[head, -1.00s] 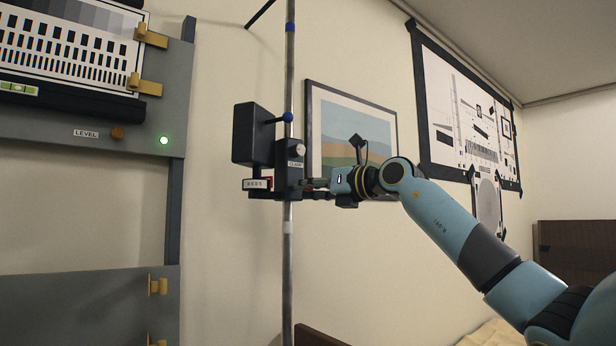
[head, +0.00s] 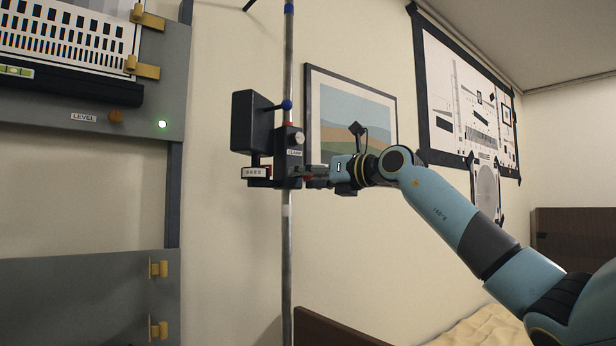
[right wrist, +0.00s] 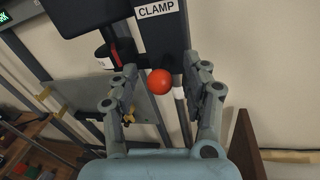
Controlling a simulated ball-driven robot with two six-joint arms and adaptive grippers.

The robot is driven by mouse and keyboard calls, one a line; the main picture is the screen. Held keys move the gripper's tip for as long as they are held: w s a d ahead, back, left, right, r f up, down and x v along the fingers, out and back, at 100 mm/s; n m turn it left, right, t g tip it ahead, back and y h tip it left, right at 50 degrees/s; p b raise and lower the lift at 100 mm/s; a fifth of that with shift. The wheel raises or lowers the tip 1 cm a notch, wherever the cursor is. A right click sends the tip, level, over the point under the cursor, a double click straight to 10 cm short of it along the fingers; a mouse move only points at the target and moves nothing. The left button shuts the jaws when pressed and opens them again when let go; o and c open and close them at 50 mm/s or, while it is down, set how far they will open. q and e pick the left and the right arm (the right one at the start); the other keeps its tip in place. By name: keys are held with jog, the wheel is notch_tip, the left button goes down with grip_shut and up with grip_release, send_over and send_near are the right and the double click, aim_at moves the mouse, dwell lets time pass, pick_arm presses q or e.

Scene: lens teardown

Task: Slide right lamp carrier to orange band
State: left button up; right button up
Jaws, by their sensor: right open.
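The black lamp carrier (head: 288,154) with its box-shaped lamp (head: 252,122) sits on a vertical metal pole (head: 287,265). It has a blue ball knob, a pale knob and a CLAMP label (right wrist: 156,8). My right gripper (head: 308,173) is at the carrier's right side, just below the label. In the right wrist view its fingers (right wrist: 160,72) are open on both sides of an orange-red ball knob (right wrist: 159,81), with gaps showing at each side. The pole shows a white band (head: 286,211) below the carrier and a blue band (head: 289,8) above it. My left gripper is out of view.
A framed picture (head: 350,110) and a test chart (head: 465,95) hang behind my right arm. The pole's lower stretch looks clear.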

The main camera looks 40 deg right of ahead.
jog(key=shift+s, duration=0.1)
jog(key=v, duration=0.7)
jog(key=shift+s, duration=0.2)
dwell(0.3)
